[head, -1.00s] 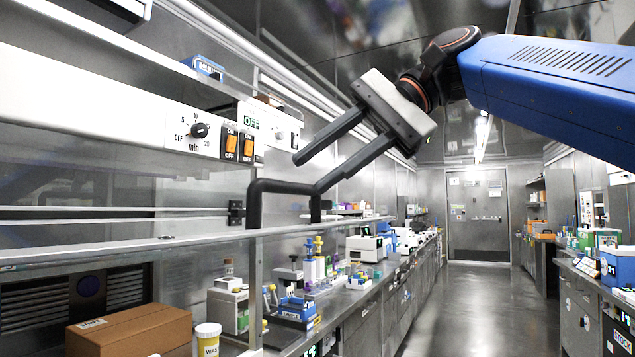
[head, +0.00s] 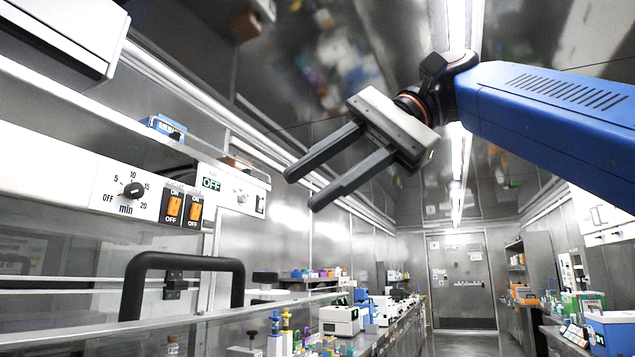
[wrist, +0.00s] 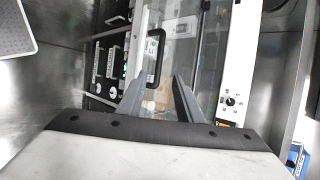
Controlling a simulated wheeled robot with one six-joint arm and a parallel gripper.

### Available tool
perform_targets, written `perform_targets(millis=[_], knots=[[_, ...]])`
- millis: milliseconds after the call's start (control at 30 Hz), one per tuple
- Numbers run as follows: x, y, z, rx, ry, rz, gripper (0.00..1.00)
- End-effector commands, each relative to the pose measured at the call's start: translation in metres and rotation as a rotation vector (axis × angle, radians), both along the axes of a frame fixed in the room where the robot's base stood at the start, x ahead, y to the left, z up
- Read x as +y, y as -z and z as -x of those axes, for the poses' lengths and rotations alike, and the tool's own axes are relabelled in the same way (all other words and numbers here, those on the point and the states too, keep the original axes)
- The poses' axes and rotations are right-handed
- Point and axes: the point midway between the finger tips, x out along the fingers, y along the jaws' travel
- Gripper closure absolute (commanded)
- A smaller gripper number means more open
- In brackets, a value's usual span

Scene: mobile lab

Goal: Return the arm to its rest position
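My gripper (head: 298,190) is open and empty, with its two grey fingers apart. In the head view it is raised in the air at the upper middle, on the end of my blue arm (head: 545,115), which comes in from the right. The fingers point left and down, in front of the wall and ceiling panels. In the wrist view the fingers (wrist: 160,95) reach up the picture, and the glass front of the cabinet with its black handle (wrist: 155,52) shows between and beyond them. Nothing is between the fingertips.
The cabinet's black handle (head: 185,262) stands at the lower left, below the gripper. A control panel with a dial (head: 134,190) and orange switches (head: 184,208) is at the left. A bench with white devices (head: 340,320) runs back to a door (head: 462,280). The aisle is clear.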

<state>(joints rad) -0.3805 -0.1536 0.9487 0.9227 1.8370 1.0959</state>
Motion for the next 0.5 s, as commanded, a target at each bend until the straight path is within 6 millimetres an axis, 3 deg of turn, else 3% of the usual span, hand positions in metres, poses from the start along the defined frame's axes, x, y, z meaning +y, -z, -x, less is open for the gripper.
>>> perform_targets(millis=[367, 500], knots=[[0.0, 0.001, -0.001, 0.0, 0.002, 0.001, 0.67], [-0.005, 0.014, -0.009, -0.016, 0.03, 0.009, 0.67]])
